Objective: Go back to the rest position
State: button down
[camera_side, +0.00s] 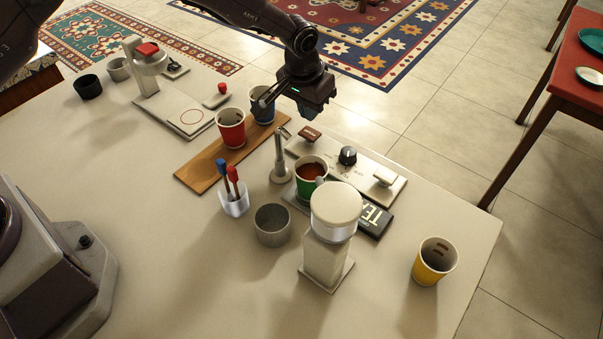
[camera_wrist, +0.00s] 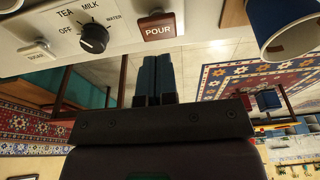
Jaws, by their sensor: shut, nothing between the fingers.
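My gripper (camera_side: 311,114) hangs over the back of the table, above and behind the control panel (camera_side: 330,160). Its two dark blue fingers show close together in the wrist view (camera_wrist: 155,80), shut and empty. The fingers point toward the panel's brown POUR button (camera_wrist: 158,25); I cannot tell the exact gap, but nothing looks pressed. The green cup (camera_side: 311,172) with brown liquid stands in front of the panel, apart from my gripper.
A blue cup (camera_side: 262,104) stands close left of my gripper, beside a red cup (camera_side: 231,128) on a wooden board (camera_side: 196,178). A white-topped dispenser (camera_side: 336,204), grey cup (camera_side: 272,225), stirrer holder (camera_side: 234,200) and yellow cup (camera_side: 434,262) stand nearer the front.

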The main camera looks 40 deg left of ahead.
jog(key=shift+m+g, duration=0.4)
jog(key=shift+g, duration=0.2)
jog(key=s, duration=0.2)
jog(key=s+a+f, duration=0.1)
jog(key=s, duration=0.1)
jog(key=s+a+r+t, duration=0.1)
jog(key=s+a+r, duration=0.3)
jog(key=s+r, duration=0.5)
jog(key=s+a+r+t, duration=0.2)
jog(key=s+a+r, duration=0.2)
jog(key=s+r, duration=0.5)
jog(key=s+a+r+t, duration=0.1)
jog(key=s+a+r, duration=0.3)
jog(key=s+r, duration=0.6)
jog(key=shift+s+a+n+t, duration=0.3)
jog(key=shift+s+a+n, duration=0.1)
jog(key=shift+s, duration=0.6)
